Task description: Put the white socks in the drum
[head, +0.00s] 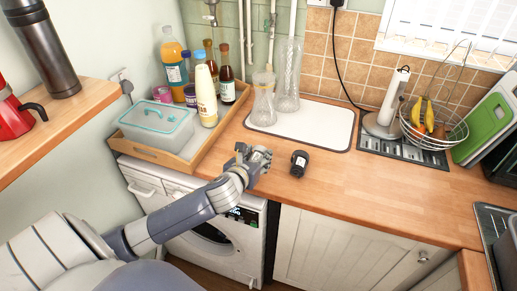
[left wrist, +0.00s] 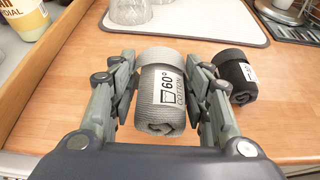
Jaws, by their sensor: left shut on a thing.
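The white socks (left wrist: 160,98) are a light greyish roll with a pale band and a "60° cotton" label. In the left wrist view they sit between both fingers of my left gripper (head: 258,156), which is shut on them above the wooden worktop. In the head view the gripper largely hides the socks. The white washing machine (head: 150,185) stands under the worktop at left. Its round dark door window (head: 212,233) is partly covered by my left arm, and the drum inside cannot be made out. My right gripper is not in view.
A dark sock roll (head: 299,163) with a label lies on the worktop (head: 370,185) just right of my gripper. A wooden tray (head: 190,160) with bottles and a lidded box stands at left. A white mat (head: 325,127) with glassware lies behind. The worktop's front right is clear.

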